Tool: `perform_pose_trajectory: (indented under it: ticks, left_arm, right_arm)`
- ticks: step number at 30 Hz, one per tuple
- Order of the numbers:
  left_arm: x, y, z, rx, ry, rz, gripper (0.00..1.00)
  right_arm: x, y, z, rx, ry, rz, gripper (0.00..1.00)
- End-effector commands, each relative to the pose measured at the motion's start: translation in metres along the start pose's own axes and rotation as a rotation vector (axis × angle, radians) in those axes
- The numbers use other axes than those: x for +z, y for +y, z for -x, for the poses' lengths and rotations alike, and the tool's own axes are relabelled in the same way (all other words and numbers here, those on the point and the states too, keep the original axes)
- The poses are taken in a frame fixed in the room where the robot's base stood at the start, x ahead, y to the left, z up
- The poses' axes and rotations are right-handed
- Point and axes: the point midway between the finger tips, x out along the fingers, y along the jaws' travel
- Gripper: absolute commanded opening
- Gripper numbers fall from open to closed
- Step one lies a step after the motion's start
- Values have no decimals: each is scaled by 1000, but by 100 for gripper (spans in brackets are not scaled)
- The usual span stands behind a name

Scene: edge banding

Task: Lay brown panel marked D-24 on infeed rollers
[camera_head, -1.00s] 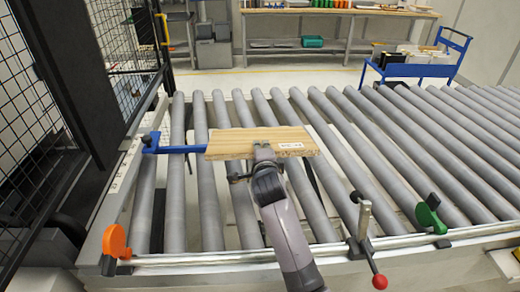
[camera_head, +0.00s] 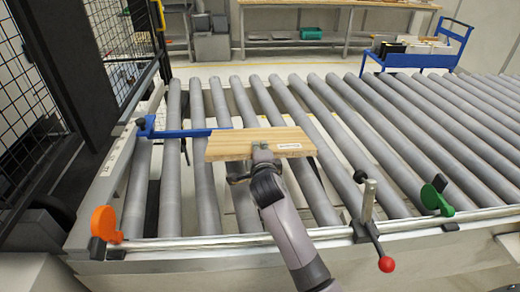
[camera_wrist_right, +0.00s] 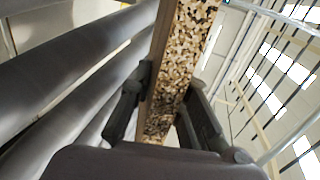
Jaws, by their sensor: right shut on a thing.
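A wood-brown panel (camera_head: 240,146) with a white label on its front edge is over the grey rollers (camera_head: 205,190), left of the conveyor's middle. The label's print is too small to read. My right gripper (camera_head: 262,156) is shut on the panel's near edge. In the right wrist view the speckled chipboard edge (camera_wrist_right: 186,60) stands between the two fingers of my right gripper (camera_wrist_right: 165,105). Whether the panel touches the rollers cannot be told. My left gripper is in neither view.
A blue bar (camera_head: 180,133) reaches to the panel's far left corner. An orange stop (camera_head: 104,224), a red-knobbed lever (camera_head: 386,264) and a green stop (camera_head: 436,194) sit along the front rail (camera_head: 200,243). Bare rollers lie to the right. A blue cart (camera_head: 418,60) stands behind.

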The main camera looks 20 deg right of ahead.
Motion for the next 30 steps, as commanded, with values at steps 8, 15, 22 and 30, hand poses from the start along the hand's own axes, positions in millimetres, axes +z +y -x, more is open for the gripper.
perform_pose_trajectory:
  ticks: [8, 15, 22, 30]
  left_arm:
    - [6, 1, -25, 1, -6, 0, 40]
    - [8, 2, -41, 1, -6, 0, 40]
    - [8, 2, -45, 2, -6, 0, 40]
    - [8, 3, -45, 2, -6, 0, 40]
  right_arm:
    - [1, 21, -7, -12, -3, -3, 0]
    - [1, 38, -13, -13, -3, -2, 0]
    - [1, 43, -14, -13, -3, -2, 0]
    - [1, 44, -14, -10, -2, -2, 18]
